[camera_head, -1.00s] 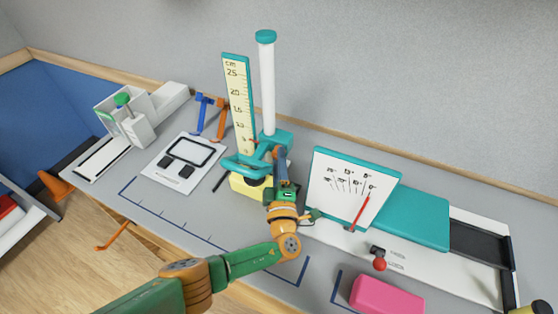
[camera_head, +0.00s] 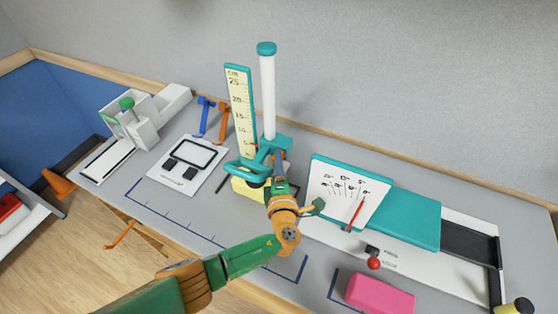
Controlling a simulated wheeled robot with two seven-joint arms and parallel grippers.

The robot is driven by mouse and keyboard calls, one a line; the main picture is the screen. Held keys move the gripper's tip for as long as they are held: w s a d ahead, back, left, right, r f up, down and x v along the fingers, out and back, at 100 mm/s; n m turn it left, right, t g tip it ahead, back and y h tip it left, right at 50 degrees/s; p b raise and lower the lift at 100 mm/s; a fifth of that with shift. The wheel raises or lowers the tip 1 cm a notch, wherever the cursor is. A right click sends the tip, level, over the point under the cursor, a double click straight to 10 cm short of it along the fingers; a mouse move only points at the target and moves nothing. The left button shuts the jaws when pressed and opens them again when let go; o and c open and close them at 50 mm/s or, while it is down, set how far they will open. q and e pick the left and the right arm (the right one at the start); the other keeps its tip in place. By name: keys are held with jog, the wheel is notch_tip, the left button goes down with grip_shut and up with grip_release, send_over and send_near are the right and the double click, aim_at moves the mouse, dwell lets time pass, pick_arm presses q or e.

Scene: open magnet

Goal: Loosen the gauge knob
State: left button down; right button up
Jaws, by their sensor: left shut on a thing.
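The height gauge has a teal-framed cm scale (camera_head: 241,112) and a white column (camera_head: 268,95) with a teal cap, standing upright at the middle of the bench. Its teal slider (camera_head: 250,168) sits low on the column, above a yellow block (camera_head: 246,189). My left gripper (camera_head: 280,168) reaches in from the lower left and is shut at the right side of the slider. The gauge knob is hidden behind the gripper, so its state does not show. My right gripper is not in view.
A white panel with a teal edge and red pointer (camera_head: 355,214) stands close right of my gripper. A red-knobbed lever (camera_head: 374,263) and pink block (camera_head: 380,294) lie front right. A grey-white board (camera_head: 188,163) lies left, beside blue and orange tools (camera_head: 205,116).

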pick_arm(q)
jog(key=shift+n+g, duration=0.4)
jog(key=shift+n, duration=0.3)
jog(key=shift+h, duration=0.3)
jog(key=c, duration=0.6)
grip_release()
jog(key=shift+o, duration=0.2)
jog(key=s+r, duration=0.1)
jog(key=s, duration=0.6)
jog(key=shift+d+r, duration=0.15)
jog(key=shift+d, duration=0.1)
